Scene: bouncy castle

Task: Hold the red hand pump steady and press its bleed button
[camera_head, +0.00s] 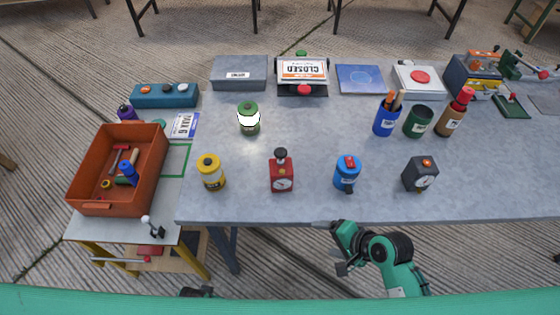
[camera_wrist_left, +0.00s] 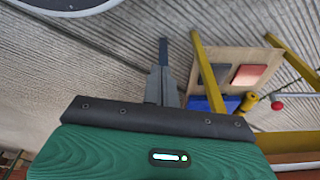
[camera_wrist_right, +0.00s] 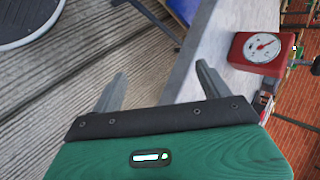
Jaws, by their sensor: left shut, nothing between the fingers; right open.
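The red hand pump (camera_head: 281,176) stands upright near the front edge of the grey table, with a round white gauge on its front and a black knob on top. The right wrist view shows its red body and gauge (camera_wrist_right: 258,50) at the upper right, beyond the fingers. I cannot make out the bleed button. My right gripper (camera_wrist_right: 160,85) is open and empty. In the head view it (camera_head: 338,250) is off the table's front edge, right of the pump. My left gripper (camera_wrist_left: 163,75) is shut and empty, low before the side stand; little of it (camera_head: 196,292) shows in the head view.
A yellow can (camera_head: 211,172) stands left of the pump, a blue can (camera_head: 347,172) right of it, and a dark box (camera_head: 420,174) farther right. An orange bin (camera_head: 76,185) sits on the side stand. The table just behind the pump is clear.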

